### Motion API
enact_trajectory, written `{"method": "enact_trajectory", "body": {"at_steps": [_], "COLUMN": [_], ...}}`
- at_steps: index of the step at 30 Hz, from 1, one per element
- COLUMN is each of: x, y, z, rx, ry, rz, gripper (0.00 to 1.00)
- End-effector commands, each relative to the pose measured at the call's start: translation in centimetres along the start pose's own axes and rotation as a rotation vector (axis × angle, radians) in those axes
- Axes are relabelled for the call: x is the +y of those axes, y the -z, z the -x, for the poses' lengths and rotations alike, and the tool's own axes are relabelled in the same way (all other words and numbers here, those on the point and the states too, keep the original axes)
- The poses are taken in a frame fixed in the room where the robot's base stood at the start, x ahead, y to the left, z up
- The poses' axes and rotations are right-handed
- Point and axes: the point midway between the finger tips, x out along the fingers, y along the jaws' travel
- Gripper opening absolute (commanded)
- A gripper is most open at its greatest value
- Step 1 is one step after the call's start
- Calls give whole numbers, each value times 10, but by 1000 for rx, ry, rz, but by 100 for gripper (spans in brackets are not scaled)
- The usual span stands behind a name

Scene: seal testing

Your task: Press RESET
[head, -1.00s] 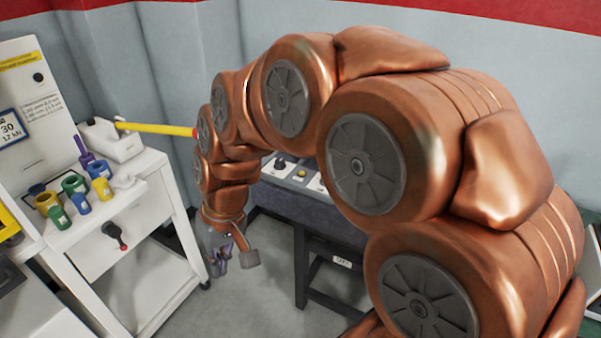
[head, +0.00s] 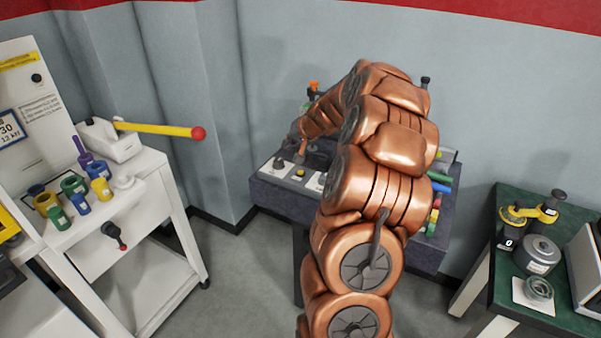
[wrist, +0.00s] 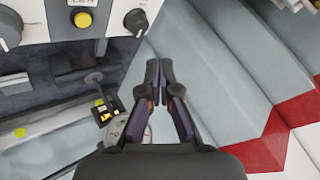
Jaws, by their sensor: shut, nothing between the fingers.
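A black knob (wrist: 135,21) lies close to my fingertips. A white cart (head: 150,215) at left carries coloured cups and a yellow bar with a red ball end (head: 198,133). A green table (head: 500,230) with instruments stands at right. Grey wall panels close off the back.

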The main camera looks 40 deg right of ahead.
Motion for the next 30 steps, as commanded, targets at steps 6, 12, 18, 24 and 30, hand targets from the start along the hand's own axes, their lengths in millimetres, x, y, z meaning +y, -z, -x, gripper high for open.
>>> {"method": "enact_trajectory", "body": {"at_steps": [6, 12, 18, 24, 30], "x": [41, 44, 44, 49, 60], "y": [24, 27, 26, 20, 9], "z": [-2, -2, -2, -10, -26], "rx": [61, 67, 66, 65, 64], "ry": [-33, -36, -36, -35, -35], "rz": [-48, -51, -50, -49, -51], "gripper": [0, 0, 0, 0, 0]}}
